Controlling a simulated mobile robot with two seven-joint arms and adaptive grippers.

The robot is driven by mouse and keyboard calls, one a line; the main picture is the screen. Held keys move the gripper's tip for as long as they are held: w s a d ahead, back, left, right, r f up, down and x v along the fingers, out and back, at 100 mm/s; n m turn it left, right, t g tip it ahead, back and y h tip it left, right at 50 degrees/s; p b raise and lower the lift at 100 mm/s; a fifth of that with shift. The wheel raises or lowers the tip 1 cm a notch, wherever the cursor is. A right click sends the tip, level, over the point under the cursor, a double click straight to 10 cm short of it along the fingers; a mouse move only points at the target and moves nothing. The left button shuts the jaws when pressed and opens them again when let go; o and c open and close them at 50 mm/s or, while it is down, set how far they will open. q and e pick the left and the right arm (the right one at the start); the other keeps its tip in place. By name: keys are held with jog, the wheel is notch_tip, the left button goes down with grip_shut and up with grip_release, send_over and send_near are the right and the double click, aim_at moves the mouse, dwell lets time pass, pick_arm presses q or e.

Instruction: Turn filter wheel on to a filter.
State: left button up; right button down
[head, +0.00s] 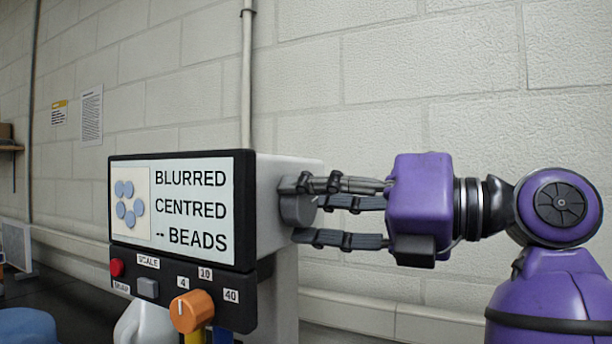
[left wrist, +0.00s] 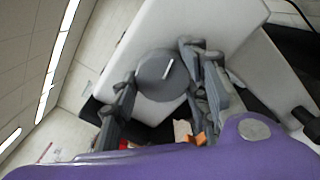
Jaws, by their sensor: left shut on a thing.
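A grey round knob (head: 297,204) sticks out of the right side of a pale instrument box (head: 268,217). In the left wrist view the knob (left wrist: 161,76) shows a white line on its face. No label names it as the filter wheel. My left gripper (head: 308,210) reaches in from the right of the head view and is shut on this knob, its fingers around the rim. The box's front screen (head: 190,210) reads "BLURRED", "CENTRED", "-- BEADS" beside several pale blue discs. My right gripper is not in view.
Below the screen, a black panel (head: 245,318) carries an orange knob (head: 191,311) by labels 4, 10 and 40, a red button (head: 117,267) and a grey button (head: 147,287). A block wall (head: 450,80) with a vertical pipe (head: 246,80) stands behind.

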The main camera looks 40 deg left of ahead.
pick_arm(q)
jog(key=shift+s+r+m+p, duration=0.1)
jog(key=shift+r+m+p, duration=0.1)
jog(key=shift+m+p, duration=0.9)
jog(key=shift+m, duration=0.3)
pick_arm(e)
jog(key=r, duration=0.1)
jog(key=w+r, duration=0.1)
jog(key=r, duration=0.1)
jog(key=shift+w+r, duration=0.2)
pick_arm(q)
jog(key=shift+f, duration=0.1)
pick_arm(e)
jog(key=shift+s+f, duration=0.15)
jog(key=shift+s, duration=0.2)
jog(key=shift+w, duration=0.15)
pick_arm(q)
jog(key=o, duration=0.8)
jog(key=shift+o, duration=1.4)
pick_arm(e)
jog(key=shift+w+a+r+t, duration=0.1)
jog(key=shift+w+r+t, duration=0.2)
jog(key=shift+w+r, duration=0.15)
